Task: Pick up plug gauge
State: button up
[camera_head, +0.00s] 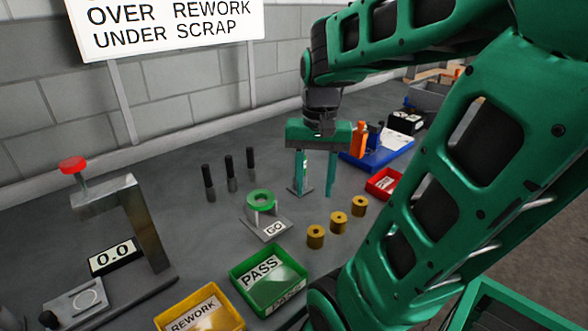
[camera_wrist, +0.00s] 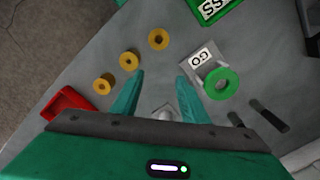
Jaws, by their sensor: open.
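My gripper (camera_head: 314,192) is open above the bench, its two green fingers pointing down; it also shows in the wrist view (camera_wrist: 160,80). Between and below the fingers in the wrist view is a small pale metal piece (camera_wrist: 165,113), likely the plug gauge, on a grey base. In the head view a flat grey base (camera_head: 293,191) shows by the left finger, and the finger mostly hides what stands there. The fingers do not appear closed on anything. I cannot tell how far above the piece they are.
A green ring on a GO stand (camera_head: 274,228) is nearby, with three brass cylinders (camera_head: 338,220) and three black-topped pins (camera_head: 230,170) around it. The PASS bin (camera_head: 240,272), REWORK bin (camera_head: 165,322), red bin (camera_head: 372,188) and a dial stand (camera_head: 145,235) are further off.

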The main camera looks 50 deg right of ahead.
jog(key=w+d+r+m, duration=0.2)
jog(key=w+d, duration=0.1)
jog(key=w, duration=0.1)
jog(key=w+d+r+m, duration=0.2)
jog(key=w+m, duration=0.1)
jog(key=w, duration=0.1)
jog(key=w+d+r+m, duration=0.2)
jog(key=w+d+m, duration=0.1)
jog(key=w, duration=0.1)
jog(key=shift+w+d+r, duration=0.15)
jog(key=shift+w+d, duration=0.05)
jog(key=shift+d, duration=0.15)
jog(key=shift+w+d+f+m, duration=0.1)
jog(key=shift+f+m, duration=0.2)
notch_tip(320, 180, down, 10)
jog(key=shift+c, duration=0.6)
grip_shut()
